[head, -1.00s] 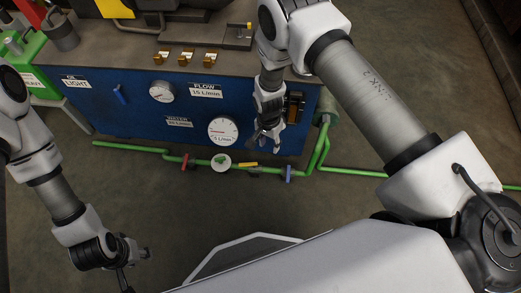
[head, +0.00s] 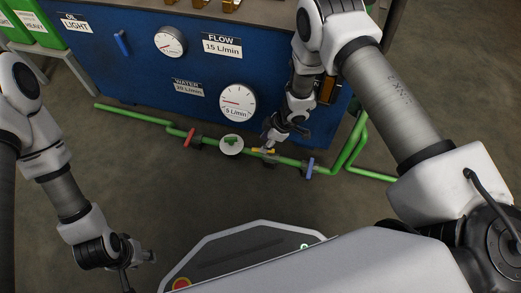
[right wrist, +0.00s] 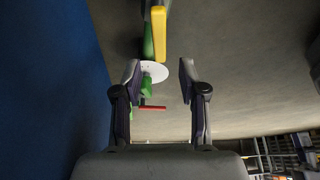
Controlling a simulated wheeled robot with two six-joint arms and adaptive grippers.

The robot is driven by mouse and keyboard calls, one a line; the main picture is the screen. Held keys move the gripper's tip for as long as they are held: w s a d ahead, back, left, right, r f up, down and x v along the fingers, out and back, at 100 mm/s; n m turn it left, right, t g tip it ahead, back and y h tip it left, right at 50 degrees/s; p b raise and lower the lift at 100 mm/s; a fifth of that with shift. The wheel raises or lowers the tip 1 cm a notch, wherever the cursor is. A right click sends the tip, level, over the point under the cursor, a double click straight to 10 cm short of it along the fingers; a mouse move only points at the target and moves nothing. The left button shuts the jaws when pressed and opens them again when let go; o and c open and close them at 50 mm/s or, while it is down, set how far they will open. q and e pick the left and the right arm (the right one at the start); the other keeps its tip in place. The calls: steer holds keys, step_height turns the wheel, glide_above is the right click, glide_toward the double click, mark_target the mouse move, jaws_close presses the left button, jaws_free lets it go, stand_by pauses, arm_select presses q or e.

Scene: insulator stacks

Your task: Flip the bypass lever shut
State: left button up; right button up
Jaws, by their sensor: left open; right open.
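A green pipe (head: 291,161) runs low in front of the blue panel and carries several small levers. A yellow lever (head: 263,150) lies roughly along the pipe; a red lever (head: 190,137) and a blue lever (head: 310,168) stand across it. No label shows which is the bypass lever. My right gripper (head: 271,136) is open just above and behind the yellow lever. In the right wrist view the yellow lever (right wrist: 159,32) is at the top, beyond the open fingers (right wrist: 158,75); contact cannot be told. My left gripper (head: 139,268) is open and empty at lower left.
The blue panel (head: 140,78) with gauges (head: 237,103) stands close behind the pipe. Green bins (head: 42,30) are at upper left. The floor (head: 200,205) in front is clear.

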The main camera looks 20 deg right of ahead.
steer(key=b+x, duration=0.1)
steer(key=x, duration=0.3)
arm_select(q)
step_height(320, 180, down, 2)
steer(key=shift+f, duration=0.15)
arm_select(e)
steer(key=shift+c, duration=0.4)
